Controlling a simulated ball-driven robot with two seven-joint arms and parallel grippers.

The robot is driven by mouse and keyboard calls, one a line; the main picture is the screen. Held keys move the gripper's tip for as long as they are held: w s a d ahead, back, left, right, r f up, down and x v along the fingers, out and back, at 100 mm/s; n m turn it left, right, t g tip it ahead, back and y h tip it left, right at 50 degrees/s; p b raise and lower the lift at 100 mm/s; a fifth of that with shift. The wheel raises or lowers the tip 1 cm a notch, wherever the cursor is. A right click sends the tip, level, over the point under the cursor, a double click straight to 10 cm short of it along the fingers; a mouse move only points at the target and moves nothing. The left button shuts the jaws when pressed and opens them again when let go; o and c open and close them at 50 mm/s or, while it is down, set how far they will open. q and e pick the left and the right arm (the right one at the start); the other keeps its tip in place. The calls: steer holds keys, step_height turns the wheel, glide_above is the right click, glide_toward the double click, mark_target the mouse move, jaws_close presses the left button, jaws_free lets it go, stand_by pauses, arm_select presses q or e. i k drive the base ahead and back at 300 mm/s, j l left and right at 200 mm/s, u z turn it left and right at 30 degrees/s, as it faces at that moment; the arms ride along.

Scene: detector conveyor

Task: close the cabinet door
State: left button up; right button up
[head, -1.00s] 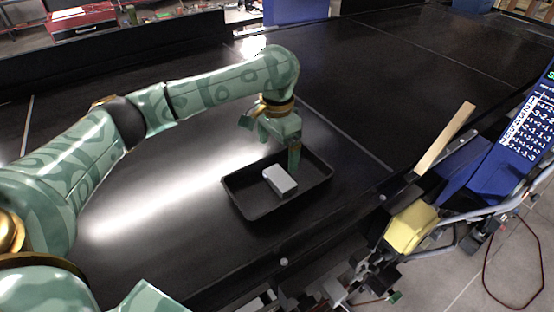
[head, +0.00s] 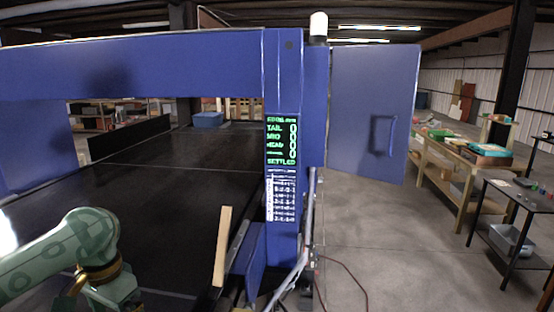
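The blue cabinet door (head: 358,125) stands swung out to the right of the blue detector post (head: 284,75). It has a blue bar handle (head: 392,136) near its right edge. A dark green display with text (head: 282,140) sits on the post, left of the door. My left arm shows at the lower left, far from the door. Its gripper is cut off by the bottom edge of the head view. My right gripper is not in view.
A black conveyor belt (head: 180,165) runs under the blue gantry. A wooden strip (head: 222,245) stands at the belt's edge. Workbenches (head: 450,165) and a dark side table (head: 510,205) stand at the right. The grey floor (head: 375,235) below the door is mostly clear, with a red cable on it.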

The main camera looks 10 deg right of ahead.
mark_target(373, 88)
steer(key=z, duration=0.85)
steer(key=k+l, duration=0.2)
steer(key=l, duration=0.25)
